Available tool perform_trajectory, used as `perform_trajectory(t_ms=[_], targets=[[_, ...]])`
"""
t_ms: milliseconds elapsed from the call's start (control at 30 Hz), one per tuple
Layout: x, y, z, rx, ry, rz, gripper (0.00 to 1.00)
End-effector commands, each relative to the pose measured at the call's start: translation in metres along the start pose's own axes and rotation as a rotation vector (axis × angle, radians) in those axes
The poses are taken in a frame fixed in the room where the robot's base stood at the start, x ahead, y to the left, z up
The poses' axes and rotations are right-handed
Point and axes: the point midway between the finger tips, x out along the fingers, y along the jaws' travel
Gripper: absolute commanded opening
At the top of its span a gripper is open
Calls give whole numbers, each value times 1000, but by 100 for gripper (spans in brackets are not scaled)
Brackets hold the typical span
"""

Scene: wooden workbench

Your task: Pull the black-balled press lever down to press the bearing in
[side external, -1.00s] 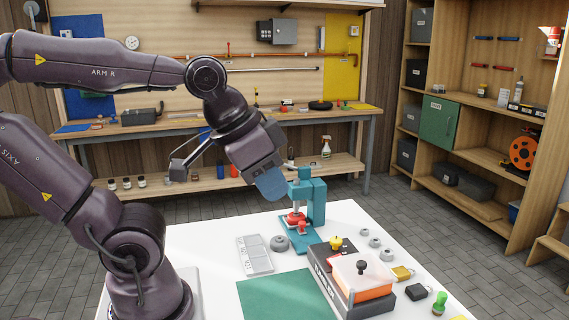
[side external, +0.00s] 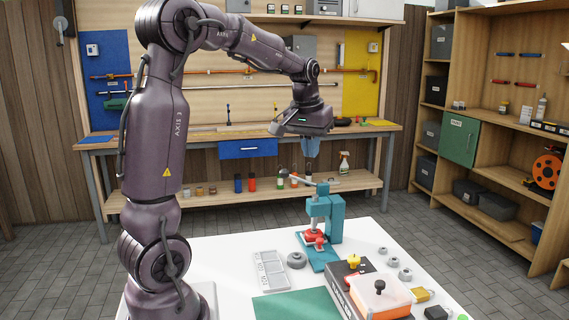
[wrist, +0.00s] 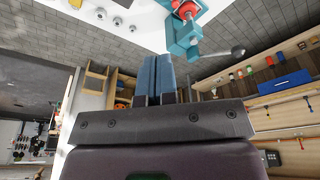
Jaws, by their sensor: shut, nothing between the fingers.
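The teal press (side external: 330,215) stands upright on the white table, and it also shows at the top of the wrist view (wrist: 184,38). Its grey lever (side external: 301,180) sticks out to the left and slightly up, ending in a dark ball (side external: 283,173); in the wrist view the ball (wrist: 238,52) is right of the fingers. A red part (side external: 314,236) sits low in the press; I cannot make out a bearing inside it. My gripper (side external: 311,156) points down above and behind the press, apart from the lever. Its blue fingers (wrist: 157,60) are shut and empty.
A grey tray (side external: 270,270) and a grey ring (side external: 296,260) lie left of the press. Small grey rings (side external: 391,261) lie to the right. The air around the lever is clear.

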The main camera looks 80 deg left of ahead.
Motion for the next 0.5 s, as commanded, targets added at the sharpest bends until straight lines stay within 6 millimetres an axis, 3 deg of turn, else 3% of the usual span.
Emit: perform_trajectory(t_ms=[33,100,300,400,500], targets=[[11,-24,-27,-90,-13,-32,0],[22,-55,-57,-207,-20,-72,0],[43,-134,-120,-490,-9,-175,0],[40,-151,-139,-582,20,-203,0],[23,-150,-153,-639,61,-208,0]])
